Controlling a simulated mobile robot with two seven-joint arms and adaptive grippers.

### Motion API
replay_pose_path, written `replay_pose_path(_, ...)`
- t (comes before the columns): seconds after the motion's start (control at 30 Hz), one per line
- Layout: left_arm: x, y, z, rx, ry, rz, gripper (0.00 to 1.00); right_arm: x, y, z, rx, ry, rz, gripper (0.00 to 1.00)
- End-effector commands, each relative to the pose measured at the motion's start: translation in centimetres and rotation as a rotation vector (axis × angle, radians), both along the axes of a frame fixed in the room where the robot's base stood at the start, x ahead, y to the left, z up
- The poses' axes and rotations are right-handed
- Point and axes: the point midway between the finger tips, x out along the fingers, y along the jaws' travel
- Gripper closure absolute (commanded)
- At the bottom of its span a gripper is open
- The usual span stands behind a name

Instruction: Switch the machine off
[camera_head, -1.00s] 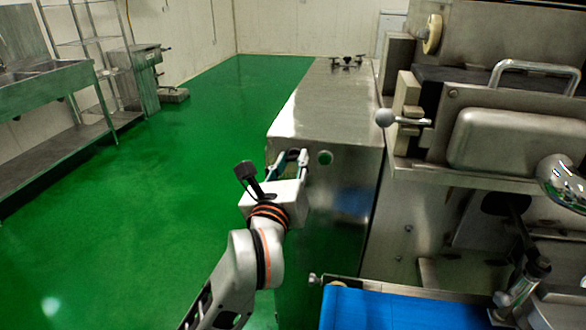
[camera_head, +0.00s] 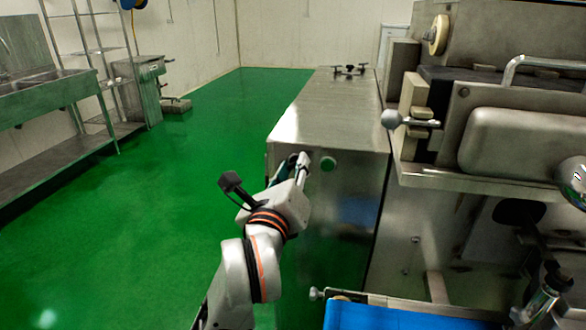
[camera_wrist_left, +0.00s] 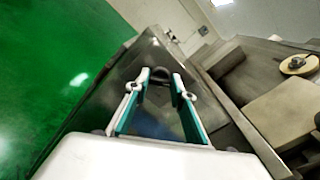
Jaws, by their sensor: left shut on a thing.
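The machine's steel cabinet (camera_head: 335,115) has a round green button (camera_head: 328,164) near the top of its front face. My left gripper (camera_head: 296,163) is at that face, just left of the green button and apart from it. In the left wrist view, the left gripper's teal-lined fingers (camera_wrist_left: 161,80) are on either side of a small dark knob (camera_wrist_left: 161,72) at the cabinet, and they are shut on it. In the head view the gripper hides this knob, so its turn position cannot be told.
To the right stand the machine's upper housing (camera_head: 520,140), a lever with a ball end (camera_head: 392,119) and a blue belt (camera_head: 370,316). Dark knobs (camera_head: 349,69) sit on the cabinet's far top. The green floor (camera_head: 190,170) at left is clear up to a sink bench (camera_head: 60,90).

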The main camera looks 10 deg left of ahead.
Motion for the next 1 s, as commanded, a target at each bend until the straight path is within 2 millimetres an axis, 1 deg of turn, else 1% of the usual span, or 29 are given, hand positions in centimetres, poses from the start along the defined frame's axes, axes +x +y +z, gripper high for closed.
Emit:
replay_pose_path(0.07,0.0,0.0,0.0,0.0,0.001,-0.001,0.98,-0.1,0.0,-0.1,0.0,0.002,0.001,0.6)
replay_pose_path(0.1,0.0,0.0,0.0,0.0,0.001,-0.001,0.74,-0.2,0.0,-0.1,0.001,0.004,0.001,0.6)
replay_pose_path(0.17,0.0,0.0,0.0,0.0,0.001,-0.001,0.6,-0.2,0.1,-0.2,0.001,0.005,0.0,0.6)
replay_pose_path(0.47,0.0,0.0,0.0,0.001,0.0,0.0,0.6,-0.4,0.1,-0.4,0.0,0.009,0.003,0.6)
replay_pose_path(0.57,-0.4,0.0,0.0,0.001,0.0,0.0,0.6,-0.5,0.1,-0.5,-0.001,0.012,0.004,0.6)
replay_pose_path(0.67,-1.5,0.0,0.0,0.0,-0.001,-0.001,0.6,-0.4,0.1,-0.4,0.0,0.01,0.003,0.6)
replay_pose_path(0.9,-5.3,0.0,-0.1,-0.002,0.002,-0.002,0.6,-0.2,0.0,-0.2,0.0,0.007,0.001,0.6)
replay_pose_path(1.0,-6.5,-0.1,-0.1,0.001,0.001,-0.002,0.6,-0.2,0.0,-0.2,0.001,0.006,0.001,0.6)
